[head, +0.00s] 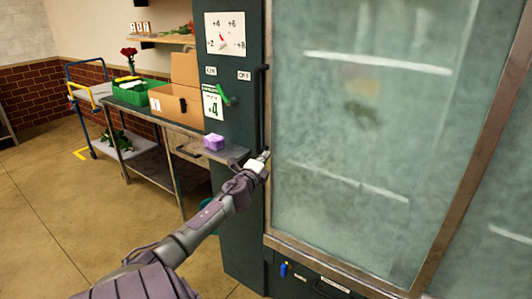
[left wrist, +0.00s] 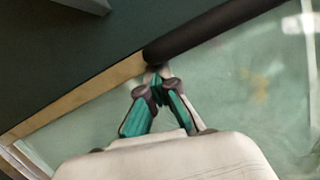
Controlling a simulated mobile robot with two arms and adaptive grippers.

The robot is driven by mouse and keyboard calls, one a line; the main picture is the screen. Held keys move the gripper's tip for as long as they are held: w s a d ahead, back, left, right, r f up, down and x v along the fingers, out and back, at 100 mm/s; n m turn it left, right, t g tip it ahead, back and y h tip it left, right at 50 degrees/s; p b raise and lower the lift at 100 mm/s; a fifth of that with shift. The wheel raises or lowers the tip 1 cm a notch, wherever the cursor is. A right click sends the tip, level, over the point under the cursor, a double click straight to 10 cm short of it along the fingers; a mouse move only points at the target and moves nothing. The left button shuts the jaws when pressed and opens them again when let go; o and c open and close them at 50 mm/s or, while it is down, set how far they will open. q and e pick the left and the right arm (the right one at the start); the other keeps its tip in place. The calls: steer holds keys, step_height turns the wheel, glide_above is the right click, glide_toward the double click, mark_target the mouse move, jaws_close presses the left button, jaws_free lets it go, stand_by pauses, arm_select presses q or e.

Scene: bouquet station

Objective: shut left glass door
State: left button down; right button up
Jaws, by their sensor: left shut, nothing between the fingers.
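The left glass door (head: 360,150) is a large fogged pane in a metal frame, filling the right of the head view; its pane also shows in the left wrist view (left wrist: 245,95). A dark bar handle (head: 261,100) runs upright at the pane's left edge. My left gripper (head: 264,156) is shut and empty at the handle's lower end. In the left wrist view its fingertips (left wrist: 160,80) meet beside the end of the dark bar (left wrist: 215,28). I cannot tell whether they touch it. Whether the door stands ajar is unclear. My right gripper is out of view.
A dark green cabinet post (head: 236,200) with a dial and signs stands left of the door. A metal side table holds a purple block (head: 214,142), a cardboard box (head: 180,100) and a green crate (head: 138,92). A blue trolley (head: 92,100) is behind. Floor at left is clear.

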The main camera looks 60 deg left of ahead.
arm_select(q)
steer(key=shift+s+a, duration=0.2)
steer(key=v, duration=1.1)
steer(key=shift+s+d, duration=0.25)
steer(key=shift+d, duration=0.15)
steer(key=s+d+f+n+g+h+p, duration=0.1)
steer(key=s+d+f+n+g, duration=0.15)
steer(key=f, duration=0.95)
steer(key=s+d+f+n+g+h+p, duration=0.1)
steer(key=s+d+f+n+g+h, duration=0.2)
steer(key=f, duration=0.9)
steer(key=s+d+f+n+g+p, duration=0.1)
steer(key=s+d+f+g, duration=0.3)
steer(key=f, duration=0.8)
steer(key=s+d+f+n+g+h+p, duration=0.1)
steer(key=s+d+f+h, duration=0.1)
steer(key=s+d+f, duration=0.4)
steer(key=s+d+f+n+g+h+p, duration=0.1)
steer(key=s+d+f+n+g+h, duration=0.1)
steer(key=s+d+f, duration=0.5)
steer(key=s+d+f+n+g+h+p, duration=0.1)
steer(key=s+d+f, duration=0.5)
steer(key=s+d, duration=0.6)
steer(key=d+g+h, duration=0.1)
steer(key=d, duration=0.4)
steer(key=shift+s+f+n, duration=0.3)
steer(key=shift+n, duration=0.05)
